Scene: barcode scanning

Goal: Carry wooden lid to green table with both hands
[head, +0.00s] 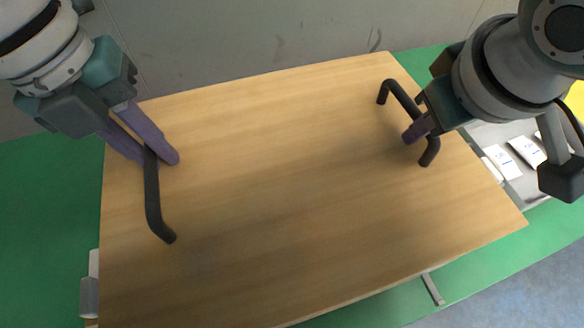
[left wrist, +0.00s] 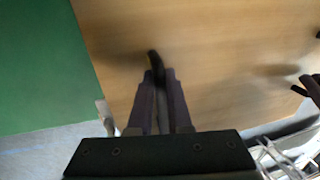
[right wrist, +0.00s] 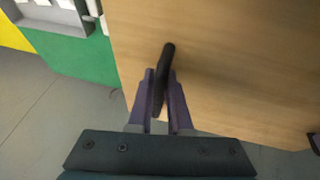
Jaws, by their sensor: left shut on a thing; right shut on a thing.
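The wooden lid (head: 290,170) is a large light-brown board with two black bar handles. It fills the middle of the head view, slightly turned. My left gripper (head: 165,160) is shut on the left handle (head: 153,200), near its far end. My right gripper (head: 412,135) is shut on the right handle (head: 402,98), near its middle. The left wrist view shows the left handle (left wrist: 155,65) between the fingers. The right wrist view shows the right handle (right wrist: 166,65) between the fingers. The lid covers much of the green table (head: 45,200) below it.
A grey tray (head: 485,135) with white labelled items (head: 525,150) stands at the right, partly behind the lid's edge. A yellow patch (head: 576,100) shows at the far right. Green surface is visible left of the lid and along its lower right edge. Grey floor lies beyond.

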